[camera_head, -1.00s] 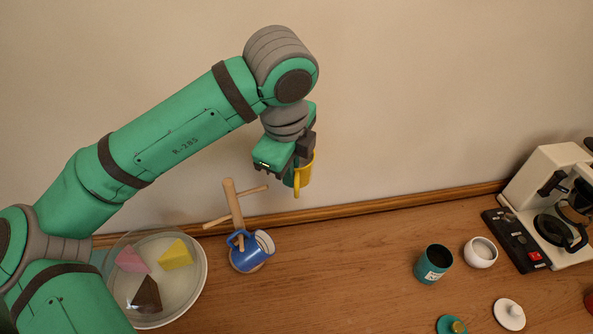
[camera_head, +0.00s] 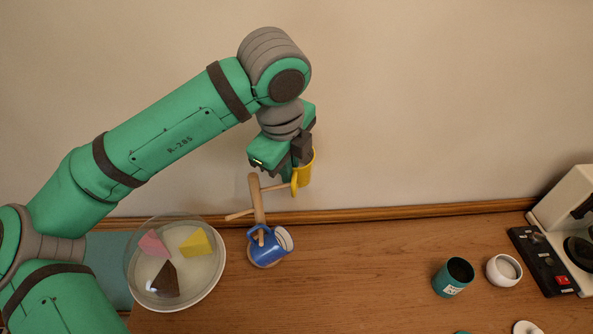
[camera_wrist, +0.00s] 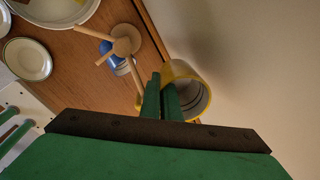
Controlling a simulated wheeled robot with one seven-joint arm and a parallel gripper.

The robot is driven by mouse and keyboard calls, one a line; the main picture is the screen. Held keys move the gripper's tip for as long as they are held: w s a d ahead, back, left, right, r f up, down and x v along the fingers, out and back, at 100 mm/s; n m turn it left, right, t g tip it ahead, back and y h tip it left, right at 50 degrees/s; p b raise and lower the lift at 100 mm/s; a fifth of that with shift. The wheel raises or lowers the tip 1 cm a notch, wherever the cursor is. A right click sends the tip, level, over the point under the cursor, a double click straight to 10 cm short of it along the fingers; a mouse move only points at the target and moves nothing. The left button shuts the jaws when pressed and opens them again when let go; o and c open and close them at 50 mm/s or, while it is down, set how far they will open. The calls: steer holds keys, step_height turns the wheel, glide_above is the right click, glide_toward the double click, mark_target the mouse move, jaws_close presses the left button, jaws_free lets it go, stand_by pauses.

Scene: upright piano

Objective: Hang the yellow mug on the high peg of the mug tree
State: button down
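The yellow mug (camera_head: 306,170) is held in the air to the right of the wooden mug tree (camera_head: 254,190). Its handle (camera_head: 294,182) points down and overlaps the right end of the high peg (camera_head: 275,187) in the head view; whether the peg is inside the handle I cannot tell. My gripper (camera_head: 292,170) is shut on the mug. In the wrist view its green fingers (camera_wrist: 161,100) meet at the left side of the mug (camera_wrist: 190,85), whose open mouth shows. The high peg (camera_wrist: 134,80) runs from the post toward the fingers.
A blue mug (camera_head: 264,250) is at the lower part of the tree. A glass-covered dish (camera_head: 215,282) with several coloured wedges stands to the left. A teal canister (camera_head: 452,281), a white pot (camera_head: 504,272) and a coffee machine (camera_head: 565,215) are right. The wall is close behind.

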steer(key=shift+w+a+f, duration=0.15)
steer(key=shift+a+f, duration=0.25)
steer(key=shift+a, duration=0.45)
steer(key=shift+w+a+f, duration=0.15)
steer(key=shift+a+f, duration=0.25)
steer(key=shift+a, duration=0.4)
steer(key=c, duration=1.9)
jaws_free()
steer(key=shift+c, duration=0.2)
